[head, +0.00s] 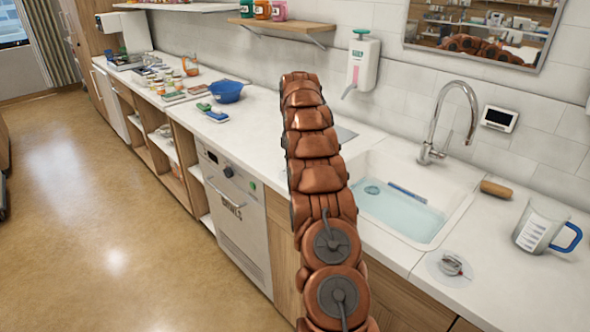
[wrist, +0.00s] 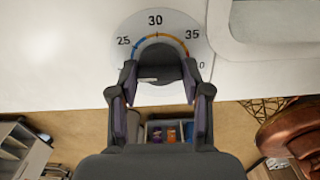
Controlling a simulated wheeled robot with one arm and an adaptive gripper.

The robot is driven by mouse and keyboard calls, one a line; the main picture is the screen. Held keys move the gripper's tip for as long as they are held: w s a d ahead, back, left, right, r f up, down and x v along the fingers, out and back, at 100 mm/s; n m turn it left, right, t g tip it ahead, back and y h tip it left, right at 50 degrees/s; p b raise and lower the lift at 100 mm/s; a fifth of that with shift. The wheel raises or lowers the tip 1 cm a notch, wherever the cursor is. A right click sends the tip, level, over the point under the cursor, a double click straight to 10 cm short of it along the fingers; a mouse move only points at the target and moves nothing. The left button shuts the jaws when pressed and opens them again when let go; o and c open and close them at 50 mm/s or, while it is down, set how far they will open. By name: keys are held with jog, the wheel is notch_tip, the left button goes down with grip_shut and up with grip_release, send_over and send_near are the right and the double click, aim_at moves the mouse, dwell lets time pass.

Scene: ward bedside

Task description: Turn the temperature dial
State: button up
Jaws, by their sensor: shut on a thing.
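The temperature dial (wrist: 196,36) lies on the white counter at the top of the wrist view. It is a pale round plate with 25, 30 and 35 readable and a blue-to-orange arc. Its dark knob (wrist: 158,62) sits in the middle. My gripper (wrist: 159,82) is shut on the knob, one finger on each side. A small light mark shows on the knob's near side; I cannot tell which number the knob points to. In the head view my copper arm blocks the middle, and I see neither the gripper nor this dial there.
The sink (head: 400,205) holds water, with a curved tap (head: 470,110) behind it. Right of it are a round plate with a small metal knob (head: 452,266) and a measuring jug (head: 543,226). A blue bowl (head: 226,91) stands left of my arm. The floor at left is clear.

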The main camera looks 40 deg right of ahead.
jog(key=shift+n, duration=1.2)
jog(key=o, duration=1.2)
jog(key=shift+c, duration=0.2)
